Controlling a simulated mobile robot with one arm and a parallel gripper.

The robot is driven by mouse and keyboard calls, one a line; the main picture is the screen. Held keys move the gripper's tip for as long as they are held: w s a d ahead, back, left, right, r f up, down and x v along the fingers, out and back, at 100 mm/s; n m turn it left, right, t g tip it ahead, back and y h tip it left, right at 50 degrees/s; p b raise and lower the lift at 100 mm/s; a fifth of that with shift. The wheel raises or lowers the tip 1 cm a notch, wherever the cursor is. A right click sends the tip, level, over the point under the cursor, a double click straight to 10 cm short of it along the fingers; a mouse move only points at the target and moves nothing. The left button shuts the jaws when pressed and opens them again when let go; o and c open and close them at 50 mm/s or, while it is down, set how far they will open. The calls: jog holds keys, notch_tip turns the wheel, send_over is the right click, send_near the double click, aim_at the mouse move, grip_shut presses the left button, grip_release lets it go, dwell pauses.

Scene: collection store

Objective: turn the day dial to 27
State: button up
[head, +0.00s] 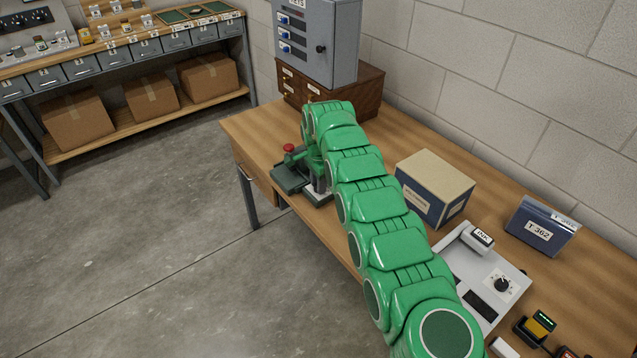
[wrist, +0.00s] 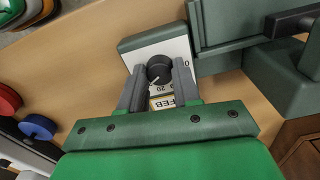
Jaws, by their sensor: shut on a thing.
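The day dial (wrist: 160,69) is a small dark round knob on a white plate of a green device, seen in the wrist view. My gripper (wrist: 160,72) is shut on it, with one grey finger on each side. A pale mark on the knob points toward the lower left. The number 20 and a yellowish FEB label (wrist: 166,103) show just below it; the rest of the scale is partly hidden by the fingers. In the head view the green device (head: 290,178), with a red knob (head: 289,148), stands at the bench's left front; my arm hides the dial there.
A blue-sided box (head: 434,190), a T 362 box (head: 543,228) and a grey panel with a dial (head: 478,275) stand on the bench (head: 262,128) to the right. A grey cabinet (head: 318,40) stands behind. A red disc and a blue disc (wrist: 37,127) lie left in the wrist view.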

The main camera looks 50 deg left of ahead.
jog(key=shift+r+m, duration=0.1)
jog(key=shift+m, duration=1.4)
jog(key=o, duration=1.1)
jog(key=shift+c, duration=0.2)
notch_tip(320, 180, up, 7)
jog(key=shift+r, duration=0.35)
